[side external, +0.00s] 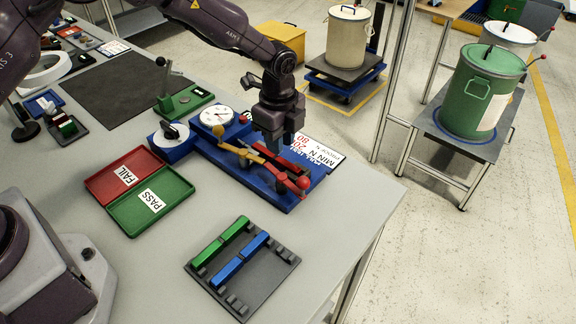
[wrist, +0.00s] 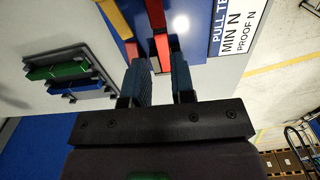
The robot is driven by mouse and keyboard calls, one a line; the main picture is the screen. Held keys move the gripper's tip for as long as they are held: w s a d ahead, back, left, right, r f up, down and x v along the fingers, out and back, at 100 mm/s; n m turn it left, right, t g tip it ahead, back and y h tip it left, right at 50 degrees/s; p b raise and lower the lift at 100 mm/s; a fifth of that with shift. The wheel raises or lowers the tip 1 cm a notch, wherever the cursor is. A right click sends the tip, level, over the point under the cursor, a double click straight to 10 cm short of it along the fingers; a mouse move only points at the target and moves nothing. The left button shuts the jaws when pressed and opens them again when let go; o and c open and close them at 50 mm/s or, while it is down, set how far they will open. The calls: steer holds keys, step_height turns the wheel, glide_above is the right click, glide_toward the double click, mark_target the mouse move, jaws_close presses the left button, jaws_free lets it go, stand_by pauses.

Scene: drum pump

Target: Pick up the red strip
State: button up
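The red strip (side external: 285,164) lies on the blue pull-test fixture (side external: 239,168), partly hidden beneath my gripper in the side view. In the wrist view the red strip (wrist: 162,46) runs between my fingertips. My gripper (side external: 271,149) points down over the fixture. Its two fingers (wrist: 162,66) are apart, one on each side of the strip, with a small gap showing on the left. Whether either finger touches the strip cannot be seen clearly.
A yellow lever (side external: 251,156) and a red knob (side external: 304,183) sit close to the fingers. A round dial (side external: 216,116) stands behind. Red FAIL (side external: 108,183) and green PASS (side external: 170,199) trays lie left. A dark rack (side external: 266,277) holds green and blue strips in front.

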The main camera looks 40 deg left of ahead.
mark_target(280, 159)
step_height(280, 159, down, 5)
steer(key=shift+w+f, duration=0.1)
steer(key=shift+c, duration=0.2)
jaws_close()
